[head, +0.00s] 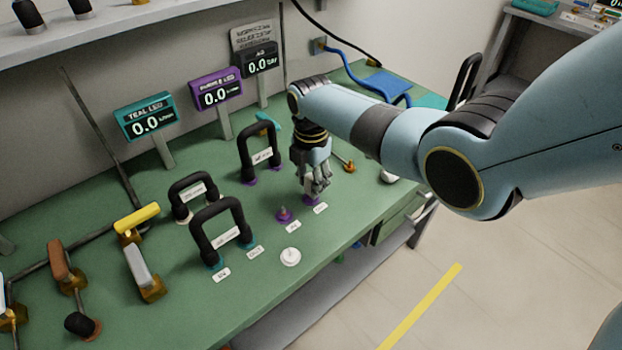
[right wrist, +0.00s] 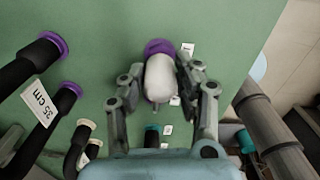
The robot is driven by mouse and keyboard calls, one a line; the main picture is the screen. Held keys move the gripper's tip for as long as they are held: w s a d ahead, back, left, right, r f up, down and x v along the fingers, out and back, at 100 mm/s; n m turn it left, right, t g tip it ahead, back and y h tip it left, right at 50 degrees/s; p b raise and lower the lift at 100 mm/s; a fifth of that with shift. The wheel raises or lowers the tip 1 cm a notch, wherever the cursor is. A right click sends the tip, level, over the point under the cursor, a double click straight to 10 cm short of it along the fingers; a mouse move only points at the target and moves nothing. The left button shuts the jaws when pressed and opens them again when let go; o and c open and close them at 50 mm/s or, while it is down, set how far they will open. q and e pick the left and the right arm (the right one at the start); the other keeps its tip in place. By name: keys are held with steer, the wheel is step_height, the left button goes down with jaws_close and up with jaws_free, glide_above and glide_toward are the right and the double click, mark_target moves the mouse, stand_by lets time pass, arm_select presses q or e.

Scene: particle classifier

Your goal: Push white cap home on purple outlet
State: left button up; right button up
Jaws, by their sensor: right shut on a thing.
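My right gripper (head: 317,187) is low over the green bench at the purple outlet (head: 308,201) on the right, which is mostly hidden behind the fingers. In the right wrist view, the gripper (right wrist: 160,85) is shut on a rounded white cap (right wrist: 159,78). The cap's far end overlaps the purple outlet's ring (right wrist: 158,46); I cannot tell whether it is fully seated. Another purple fitting (head: 284,215) with a short post stands left of the gripper. My left gripper is not in view.
Black looped hoses (head: 222,222) stand left of the gripper. A white disc (head: 290,257) lies near the front edge. Teal (head: 145,117) and purple (head: 216,90) displays stand behind, each reading 0.0. A blue hose (head: 365,68) lies at the back.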

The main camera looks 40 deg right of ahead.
mark_target(311, 176)
steer(key=shift+f+b, duration=0.75)
steer(key=shift+f, duration=0.3)
steer(key=o, duration=1.1)
steer(key=shift+r, duration=0.1)
steer(key=shift+w+r, duration=0.1)
steer(key=shift+r, duration=0.4)
step_height(311, 176, up, 11)
steer(key=shift+f, duration=0.1)
